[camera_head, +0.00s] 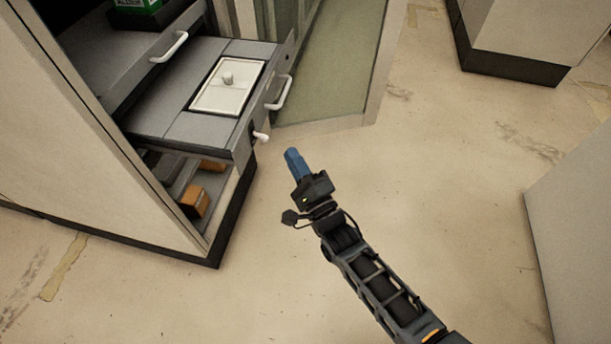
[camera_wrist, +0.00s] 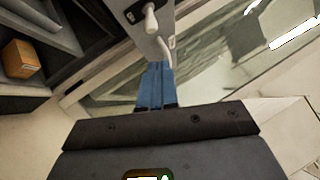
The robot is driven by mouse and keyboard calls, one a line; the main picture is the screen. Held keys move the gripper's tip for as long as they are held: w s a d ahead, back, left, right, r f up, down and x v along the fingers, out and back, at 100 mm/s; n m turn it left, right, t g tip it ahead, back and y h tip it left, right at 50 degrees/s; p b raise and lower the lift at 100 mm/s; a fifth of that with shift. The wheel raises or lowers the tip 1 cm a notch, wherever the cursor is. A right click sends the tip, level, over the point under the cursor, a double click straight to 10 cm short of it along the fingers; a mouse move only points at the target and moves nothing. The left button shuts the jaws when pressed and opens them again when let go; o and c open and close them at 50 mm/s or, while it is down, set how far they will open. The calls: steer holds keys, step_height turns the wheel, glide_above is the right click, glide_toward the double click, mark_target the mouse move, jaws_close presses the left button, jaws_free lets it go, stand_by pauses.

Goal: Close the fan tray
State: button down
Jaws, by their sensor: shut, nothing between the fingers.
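A grey tray (camera_head: 184,127) is pulled out of the rack cabinet at the left. It has a white panel (camera_head: 226,83) with a small knob on top, a white bar handle (camera_head: 281,93) on its front and a white lever (camera_head: 261,137) at the front's near end. I take this for the fan tray, but no label can be read. My gripper (camera_head: 291,154) has blue fingers, shut and empty, in front of the tray and apart from it. In the wrist view, the fingers (camera_wrist: 156,70) point toward the tray front (camera_wrist: 148,38), with the lever (camera_wrist: 151,19) close ahead.
A second tray with a white handle (camera_head: 169,47) sits above, a green box (camera_head: 138,5) over it. Orange-brown boxes (camera_head: 196,203) lie on the shelf below. A glass-like door panel (camera_head: 335,60) stands open behind. Cabinets stand at the right; the floor (camera_head: 420,150) between is clear.

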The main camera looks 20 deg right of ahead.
mark_target(164, 132)
steer(key=w+a+r, duration=0.1)
steer(key=w+a+p, duration=0.1)
steer(key=a, duration=0.1)
steer(key=shift+w+r, duration=0.25)
steer(key=shift+r, duration=0.1)
steer(key=shift+a, duration=0.1)
steer(key=w+a+b, duration=0.5)
steer(key=a, duration=0.2)
steer(key=w+a+b, duration=0.5)
steer(key=a+b, duration=0.1)
steer(key=a, duration=0.1)
steer(key=w+a+b, duration=0.5)
steer(key=a+b, duration=0.1)
steer(key=shift+w+a+f, duration=0.1)
steer(key=shift+a+f, duration=0.1)
steer(key=shift+a, duration=0.2)
steer(key=shift+w+a+r+b, duration=0.15)
steer(key=shift+w+a+b, duration=0.35)
steer(key=shift+a+b, duration=0.2)
steer(key=shift+r, duration=0.15)
steer(key=shift+a+r, duration=0.1)
steer(key=shift+r, duration=0.05)
